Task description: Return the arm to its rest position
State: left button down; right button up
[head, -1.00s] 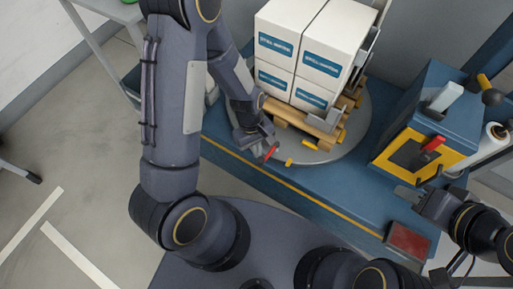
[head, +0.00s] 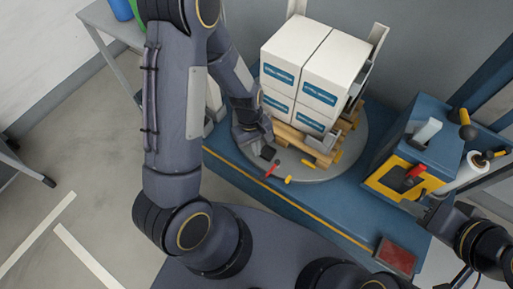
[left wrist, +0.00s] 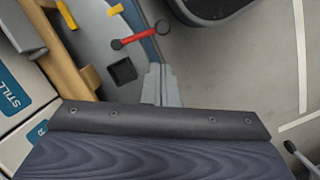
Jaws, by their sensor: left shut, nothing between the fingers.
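My left arm comes down from the top left of the head view. Its gripper (head: 268,153) is shut and empty, beside the left front corner of the loaded pallet. In the left wrist view the shut fingers (left wrist: 160,85) point at the blue platform edge. A red handle (head: 271,169) lies just in front of the gripper, apart from it; it also shows in the left wrist view (left wrist: 136,38). My right gripper (head: 427,208) is at the right, by the front of the blue and yellow box; its fingers are too dark and small to read.
White cartons (head: 302,72) stand on a wooden pallet (head: 292,137) on a round grey turntable (head: 312,174). A blue box with a yellow front (head: 385,178) and red knob stands at right, beside a white roll (head: 466,172). A grey table (head: 103,22) is at upper left.

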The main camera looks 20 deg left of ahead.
dwell(0.3)
pick_arm(q)
jog(key=s+a+r+m+t+p, duration=0.1)
jog(key=s+r+m+t+p, duration=0.1)
jog(key=r, duration=1.1)
jog(key=s+a+r+m+t+h+p, duration=0.1)
jog(key=s+r+m+t+p, duration=0.2)
jog(key=r, duration=1)
jog(key=s+a+r+m+t+p, duration=0.1)
jog(key=s+r+m+t+p, duration=0.1)
jog(key=s+r+p, duration=0.5)
notch_tip(320, 180, up, 6)
jog(key=shift+s+f+m+h+p, duration=0.15)
jog(key=shift+m+h+p, duration=0.15)
jog(key=shift+m+p, duration=0.45)
